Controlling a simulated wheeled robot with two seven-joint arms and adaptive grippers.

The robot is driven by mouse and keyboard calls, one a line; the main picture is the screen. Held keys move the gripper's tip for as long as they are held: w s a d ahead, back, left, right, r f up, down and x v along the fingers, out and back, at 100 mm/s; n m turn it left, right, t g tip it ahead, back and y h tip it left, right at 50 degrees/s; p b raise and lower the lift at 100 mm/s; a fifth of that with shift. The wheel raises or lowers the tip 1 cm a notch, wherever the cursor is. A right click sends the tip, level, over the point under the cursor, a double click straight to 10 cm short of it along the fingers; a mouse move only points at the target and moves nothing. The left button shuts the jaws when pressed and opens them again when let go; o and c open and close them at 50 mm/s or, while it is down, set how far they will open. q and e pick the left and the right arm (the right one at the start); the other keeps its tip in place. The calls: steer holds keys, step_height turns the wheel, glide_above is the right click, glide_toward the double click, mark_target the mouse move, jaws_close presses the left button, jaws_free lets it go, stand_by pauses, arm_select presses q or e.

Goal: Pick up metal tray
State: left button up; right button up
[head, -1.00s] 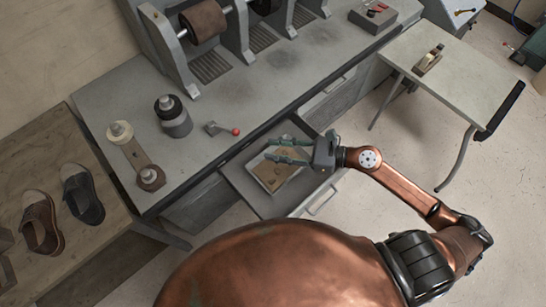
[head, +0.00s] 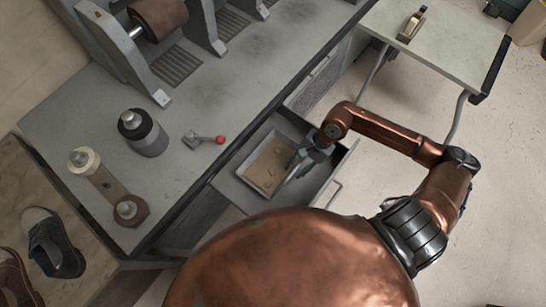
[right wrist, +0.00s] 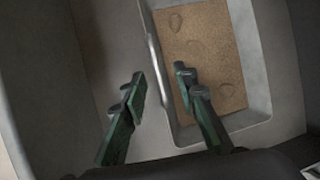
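The metal tray (head: 252,185) is shallow and grey with a brown bottom, and lies in the open drawer (head: 228,186) below the workbench. It also shows in the right wrist view (right wrist: 250,118), with ring-like marks on the brown surface. My right gripper (head: 292,168) is over the tray's right side, pointing down into the drawer. In the right wrist view the green fingers (right wrist: 160,82) are apart, one on each side of the tray's near wall, with a gap between them. Whether they touch the wall is unclear. My left gripper is not in view.
The workbench (head: 250,85) holds a small lever with a red knob (head: 219,139), a dark-topped canister (head: 143,132) and a machine. Shoes (head: 52,243) stand on a wooden table at left. A side table (head: 455,45) stands at upper right.

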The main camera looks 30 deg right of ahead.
steer(key=shift+x, duration=1.15)
steer(key=shift+c, duration=0.7)
jaws_close()
